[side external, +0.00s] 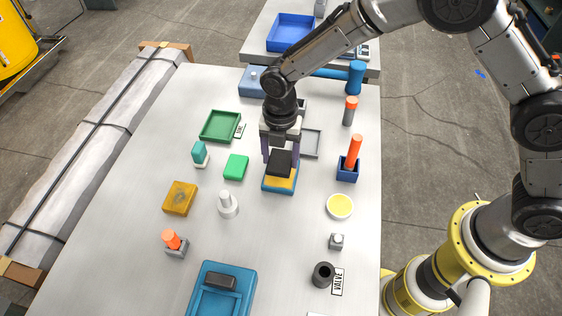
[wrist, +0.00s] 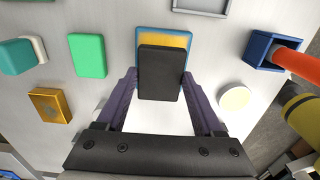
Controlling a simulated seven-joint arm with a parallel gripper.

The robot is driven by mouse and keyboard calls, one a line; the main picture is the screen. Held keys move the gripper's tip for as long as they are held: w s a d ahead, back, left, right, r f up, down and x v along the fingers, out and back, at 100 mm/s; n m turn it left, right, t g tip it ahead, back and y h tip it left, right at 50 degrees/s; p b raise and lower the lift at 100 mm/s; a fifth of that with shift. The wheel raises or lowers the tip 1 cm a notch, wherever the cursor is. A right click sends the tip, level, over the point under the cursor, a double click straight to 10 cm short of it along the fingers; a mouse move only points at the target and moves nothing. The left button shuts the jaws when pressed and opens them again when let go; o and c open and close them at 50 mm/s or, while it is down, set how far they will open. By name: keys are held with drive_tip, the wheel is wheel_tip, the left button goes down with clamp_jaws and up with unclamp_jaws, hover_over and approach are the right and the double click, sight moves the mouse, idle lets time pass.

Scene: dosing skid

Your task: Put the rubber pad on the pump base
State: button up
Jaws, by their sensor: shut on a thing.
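A black block, which looks like the rubber pad (side external: 280,161), is between the purple fingers of my gripper (side external: 280,163). In the wrist view, the black pad (wrist: 161,74) sits between the two fingers (wrist: 160,84), which are shut on its sides. Directly under it is a blue-edged block with a yellow top, which looks like the pump base (side external: 279,186). In the wrist view, the base (wrist: 165,36) shows past the pad's far end and side edges. The pad covers most of its top. I cannot tell whether pad and base touch.
A green block (side external: 236,167) and a white peg piece (side external: 228,205) stand to the left. A blue holder with an orange rod (side external: 353,155) and a yellow-topped round dish (side external: 340,206) stand to the right. A grey tray (side external: 312,144) lies just behind.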

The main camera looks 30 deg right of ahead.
drive_tip(key=shift+f, duration=1.25)
drive_tip(key=shift+f, duration=0.1)
drive_tip(key=o, duration=1.4)
